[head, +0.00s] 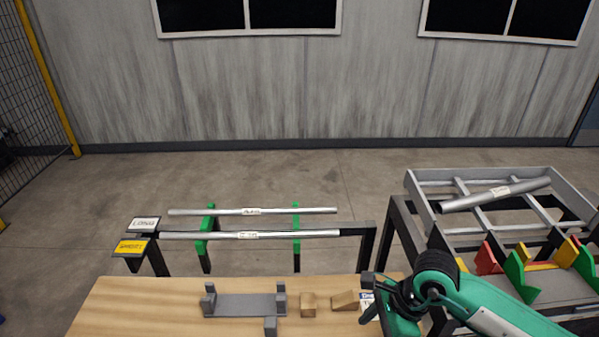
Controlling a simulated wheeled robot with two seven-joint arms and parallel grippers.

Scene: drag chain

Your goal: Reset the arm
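My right arm (465,298) comes in from the lower right, green and black, and bends over the right end of the wooden table. My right gripper (376,304) is by the table's right part, near a small white and blue label (366,300); its fingers are too small and too hidden to tell whether they are open. My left arm and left gripper are not in view.
The wooden table (140,305) holds a grey bracket (245,304) and two wooden blocks (308,304) (343,301). Behind it, two labelled metal tubes (190,236) (300,211) rest on a rack with green supports. A grey frame (420,200) at right carries another tube (530,184).

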